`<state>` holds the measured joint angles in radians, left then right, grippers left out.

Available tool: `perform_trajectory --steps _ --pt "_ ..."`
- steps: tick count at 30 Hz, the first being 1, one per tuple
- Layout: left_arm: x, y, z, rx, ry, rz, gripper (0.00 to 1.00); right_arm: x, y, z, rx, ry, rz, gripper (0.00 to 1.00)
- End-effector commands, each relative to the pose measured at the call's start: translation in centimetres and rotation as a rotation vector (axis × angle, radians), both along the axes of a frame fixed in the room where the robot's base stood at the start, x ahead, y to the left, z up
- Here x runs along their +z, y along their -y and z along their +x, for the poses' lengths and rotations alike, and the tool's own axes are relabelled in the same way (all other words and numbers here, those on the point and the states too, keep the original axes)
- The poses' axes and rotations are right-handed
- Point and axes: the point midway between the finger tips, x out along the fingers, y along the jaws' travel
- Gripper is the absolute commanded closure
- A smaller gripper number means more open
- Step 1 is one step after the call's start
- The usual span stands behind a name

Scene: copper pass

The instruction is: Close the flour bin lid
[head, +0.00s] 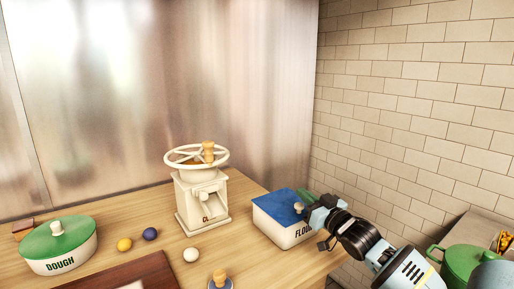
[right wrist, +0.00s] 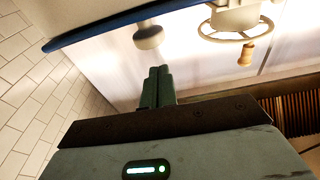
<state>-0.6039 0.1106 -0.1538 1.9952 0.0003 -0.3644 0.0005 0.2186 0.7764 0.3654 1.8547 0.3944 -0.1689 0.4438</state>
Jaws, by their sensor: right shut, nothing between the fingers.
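The flour bin (head: 283,229) is a white box marked FLOUR at the right of the counter. Its blue lid (head: 280,203) lies over its top and looks down; I cannot tell if a small gap is left. A pale knob (head: 298,207) stands on the lid. My right gripper (head: 307,200) is at the right side of the lid, close to the knob. In the right wrist view its fingers (right wrist: 158,82) are shut and empty, apart from the knob (right wrist: 148,37), with the lid's blue edge (right wrist: 95,33) beyond. My left gripper is not in view.
A cream grinder (head: 203,200) with a hand wheel stands left of the bin. A green-lidded DOUGH dish (head: 60,256), several small balls and a dark board (head: 130,275) lie further left. A brick wall (head: 420,110) rises at right, near a green pot (head: 468,262).

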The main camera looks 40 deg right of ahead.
Motion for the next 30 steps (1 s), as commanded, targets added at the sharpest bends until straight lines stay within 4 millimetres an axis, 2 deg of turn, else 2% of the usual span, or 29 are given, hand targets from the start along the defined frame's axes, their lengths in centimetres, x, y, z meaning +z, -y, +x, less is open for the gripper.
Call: perform_trajectory --steps 12,30 --pt "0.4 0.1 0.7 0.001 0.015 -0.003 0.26 -3.2 -0.1 -0.9 0.002 -0.003 -0.003 1.0" --pt "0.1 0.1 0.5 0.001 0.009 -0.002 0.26 -4.4 -0.2 -1.0 0.0 -0.017 0.001 1.0"
